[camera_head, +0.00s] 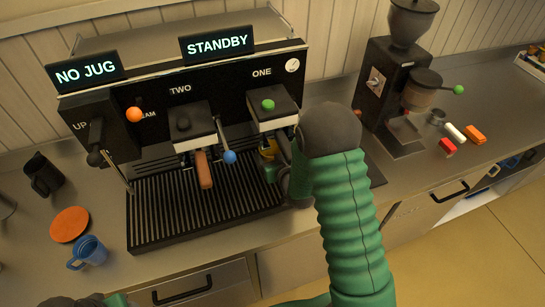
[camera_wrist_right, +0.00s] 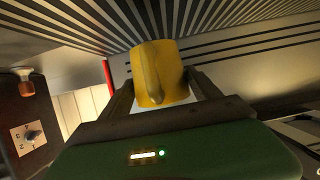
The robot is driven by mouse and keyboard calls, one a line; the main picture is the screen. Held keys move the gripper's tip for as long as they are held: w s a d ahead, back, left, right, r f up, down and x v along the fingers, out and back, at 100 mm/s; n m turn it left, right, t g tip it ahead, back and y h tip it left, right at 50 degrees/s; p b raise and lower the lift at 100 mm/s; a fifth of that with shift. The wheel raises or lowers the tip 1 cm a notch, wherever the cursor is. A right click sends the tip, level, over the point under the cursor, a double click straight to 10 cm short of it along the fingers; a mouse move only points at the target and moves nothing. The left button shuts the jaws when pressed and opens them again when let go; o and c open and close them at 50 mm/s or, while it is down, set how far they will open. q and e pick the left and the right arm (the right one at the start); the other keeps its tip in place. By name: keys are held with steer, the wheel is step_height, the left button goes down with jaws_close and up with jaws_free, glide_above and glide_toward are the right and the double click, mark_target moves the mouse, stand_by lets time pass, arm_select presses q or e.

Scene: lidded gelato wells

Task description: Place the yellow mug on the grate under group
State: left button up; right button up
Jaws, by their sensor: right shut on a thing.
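The yellow mug (camera_wrist_right: 165,75) sits between the fingers of my right gripper (camera_wrist_right: 160,95) in the right wrist view, its handle facing the camera. In the head view only a small part of the mug (camera_head: 268,148) shows, under the group marked ONE (camera_head: 270,108); my right gripper (camera_head: 285,175) and arm hide the rest. The slatted black grate (camera_head: 165,215) lies below the groups. I cannot tell whether the mug touches it. My left arm shows only as a piece at the bottom left edge of the head view, and its fingers cannot be made out.
Group TWO (camera_head: 190,125) has an orange-handled portafilter (camera_head: 204,170). A steam wand with a blue knob (camera_head: 229,157) hangs nearby. A blue cup (camera_head: 88,250), an orange disc (camera_head: 70,224) and a black jug (camera_head: 43,175) stand on the left. A grinder (camera_head: 390,85) stands on the right.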

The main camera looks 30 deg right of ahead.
mark_target(271, 159)
steer(key=shift+w+d, duration=0.3)
steer(key=shift+d, duration=0.3)
steer(key=f, duration=0.1)
steer(key=f+p, duration=0.1)
steer(key=shift+s+a+f, duration=0.1)
steer(key=shift+a+f, duration=0.1)
steer(key=shift+f, duration=0.1)
steer(key=shift+a+f, duration=0.15)
steer(key=shift+f, duration=0.2)
steer(key=shift+w+a, duration=0.15)
steer(key=shift+w, duration=0.1)
steer(key=shift+f, duration=0.1)
steer(key=o, duration=1.2)
steer(key=shift+s, duration=0.1)
steer(key=o, duration=0.4)
steer(key=shift+s+d, duration=0.1)
steer(key=shift+d, duration=0.15)
arm_select(q)
steer(key=shift+s+r, duration=0.2)
steer(key=shift+r, duration=0.3)
arm_select(e)
steer(key=shift+o, duration=0.2)
steer(key=shift+f, duration=0.15)
arm_select(q)
steer(key=shift+a, duration=0.1)
